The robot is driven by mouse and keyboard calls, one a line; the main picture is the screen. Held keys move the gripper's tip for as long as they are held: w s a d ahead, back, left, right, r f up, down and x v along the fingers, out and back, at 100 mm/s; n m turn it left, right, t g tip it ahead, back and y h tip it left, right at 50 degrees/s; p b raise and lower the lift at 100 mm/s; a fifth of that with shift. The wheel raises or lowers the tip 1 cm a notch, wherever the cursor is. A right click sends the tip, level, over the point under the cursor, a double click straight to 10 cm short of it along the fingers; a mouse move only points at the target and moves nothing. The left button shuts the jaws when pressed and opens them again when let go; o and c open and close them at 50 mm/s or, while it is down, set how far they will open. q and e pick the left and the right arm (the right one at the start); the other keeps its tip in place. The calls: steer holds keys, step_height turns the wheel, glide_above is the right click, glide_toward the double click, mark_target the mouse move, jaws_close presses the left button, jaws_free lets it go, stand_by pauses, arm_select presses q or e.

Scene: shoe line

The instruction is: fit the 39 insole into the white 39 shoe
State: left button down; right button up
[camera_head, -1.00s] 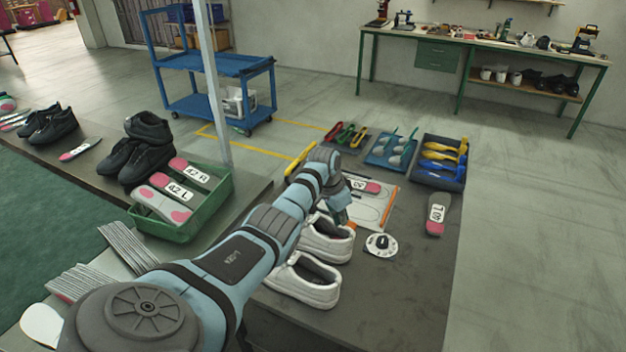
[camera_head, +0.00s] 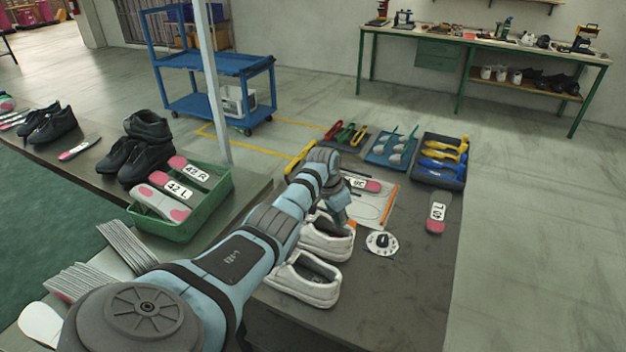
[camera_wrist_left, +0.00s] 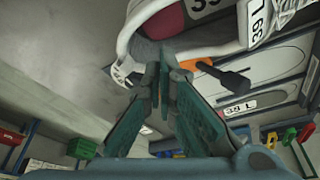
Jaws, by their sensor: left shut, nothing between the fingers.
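Two white shoes, a far one (camera_head: 330,243) and a near one (camera_head: 303,280), stand on the dark table beside my left arm. My left gripper (camera_head: 346,217) is over the far end of the far shoe; it is shut and empty. In the left wrist view, my left fingertips (camera_wrist_left: 164,48) are together at the rim of a white shoe (camera_wrist_left: 145,18) tagged 39 L. A dark pink insole part (camera_wrist_left: 167,20) and a label reading 39 show within that rim. In the head view, a pink-ended labelled insole (camera_head: 373,186) shows behind my gripper; its seating is unclear.
A white board (camera_head: 376,205) with printed outlines lies behind the gripper. A round dial (camera_head: 381,243) and an insole marked 40 (camera_head: 437,212) lie to the right. Tool trays (camera_head: 440,178) line the far table edge. A green bin (camera_head: 205,219) holds other insoles. The table's front right is clear.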

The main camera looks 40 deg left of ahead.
arm_select(q)
steer(key=shift+s+a+f+b, duration=0.1)
steer(key=shift+a+f+b, duration=0.05)
steer(key=shift+f+b, duration=0.75)
steer(key=shift+a+f+b, duration=0.15)
steer(key=shift+f+b, duration=0.5)
steer(key=shift+f, duration=0.35)
steer(key=shift+r+p, duration=0.25)
steer(key=shift+p, duration=0.05)
step_height(320, 180, up, 11)
steer(key=p, duration=1)
steer(key=shift+f+p, duration=0.15)
steer(key=shift+p, duration=0.25)
steer(key=shift+f, duration=0.1)
